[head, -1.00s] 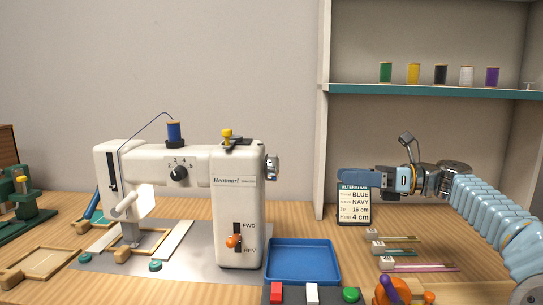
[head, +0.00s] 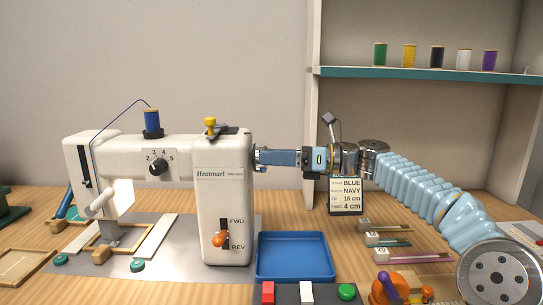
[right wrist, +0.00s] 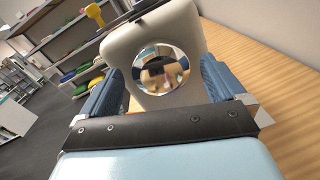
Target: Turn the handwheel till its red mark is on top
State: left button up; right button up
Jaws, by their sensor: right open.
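The sewing machine (head: 225,195) is white and stands upright on its grey plate. Its handwheel (head: 256,161) is on the right side and is mostly hidden by my right gripper (head: 264,157) in the head view. In the right wrist view the handwheel (right wrist: 160,70) is a shiny, mirror-like disc seen face on. My right gripper (right wrist: 160,85) is open, with one blue finger on each side of the disc. I cannot tell whether the fingers touch it. I cannot make out a red mark on the wheel. My left gripper is not in view.
A blue tray (head: 295,258) lies right of the machine, below my right arm. An order card (head: 346,195) stands behind the wrist. Zips (head: 388,242) lie on the right. A shelf (head: 430,72) with several thread spools is above. A lever (head: 219,240) is on the machine's front.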

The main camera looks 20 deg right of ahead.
jog(key=shift+w+a, duration=0.15)
jog(key=shift+a, duration=0.35)
jog(key=shift+c, duration=0.4)
jog(key=c, duration=1)
jog(key=shift+o, duration=0.2)
jog(key=shift+n, duration=0.3)
